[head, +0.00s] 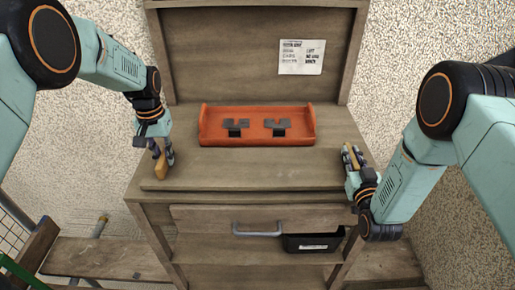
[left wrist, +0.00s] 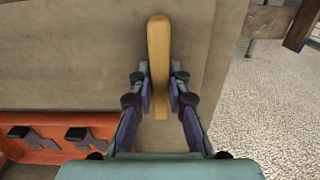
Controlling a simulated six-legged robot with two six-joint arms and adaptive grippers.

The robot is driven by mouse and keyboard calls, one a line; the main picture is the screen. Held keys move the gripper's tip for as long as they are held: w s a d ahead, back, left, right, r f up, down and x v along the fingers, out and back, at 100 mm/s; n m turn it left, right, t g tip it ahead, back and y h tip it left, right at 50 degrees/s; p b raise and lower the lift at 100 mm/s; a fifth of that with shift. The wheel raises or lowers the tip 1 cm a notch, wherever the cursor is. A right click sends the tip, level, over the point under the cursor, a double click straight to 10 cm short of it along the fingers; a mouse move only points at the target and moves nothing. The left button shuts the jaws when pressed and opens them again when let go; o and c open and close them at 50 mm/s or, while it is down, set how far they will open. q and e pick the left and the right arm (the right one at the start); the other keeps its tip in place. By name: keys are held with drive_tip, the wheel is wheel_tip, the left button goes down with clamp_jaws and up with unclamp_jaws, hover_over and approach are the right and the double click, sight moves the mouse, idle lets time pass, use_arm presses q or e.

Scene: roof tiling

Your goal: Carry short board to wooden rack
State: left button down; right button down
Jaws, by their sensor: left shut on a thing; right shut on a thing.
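The short board (head: 250,170) appears as a flat grey-brown plank over the front of the workbench top, with a lighter wooden bar at each end. My left gripper (head: 160,160) is shut on the left bar; the left wrist view shows this bar (left wrist: 158,60) between the two fingers (left wrist: 160,95). My right gripper (head: 353,165) is shut on the right bar, partly hidden by its fingers. I cannot tell whether the board rests on the top or is just above it. I cannot clearly make out a separate wooden rack.
An orange tray (head: 204,130) with two dark metal pieces stands behind the board. The workbench has a back panel (head: 220,60) with a paper note, a drawer (head: 205,218) with a grey handle, and a black bin (head: 312,243). A low wooden bench (head: 80,258) is at lower left.

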use_arm(q)
drive_tip(key=shift+f, duration=0.25)
use_arm(e)
drive_tip(key=shift+f, duration=0.2)
use_arm(q)
drive_tip(key=shift+s+f+b, duration=0.2)
drive_tip(key=shift+b, duration=0.4)
use_arm(e)
drive_tip(key=shift+s+f, duration=0.2)
drive_tip(key=shift+f, duration=0.05)
use_arm(q)
drive_tip(key=shift+f, duration=0.15)
use_arm(e)
drive_tip(key=shift+f, duration=0.15)
use_arm(q)
drive_tip(key=c, duration=1.5)
unclamp_jaws()
drive_tip(key=shift+w+f, duration=0.1)
drive_tip(key=shift+w, duration=0.05)
use_arm(e)
drive_tip(key=c, duration=1.5)
unclamp_jaws()
drive_tip(key=shift+w+f, duration=0.15)
use_arm(q)
drive_tip(key=shift+o, duration=1)
use_arm(e)
drive_tip(key=shift+o, duration=1)
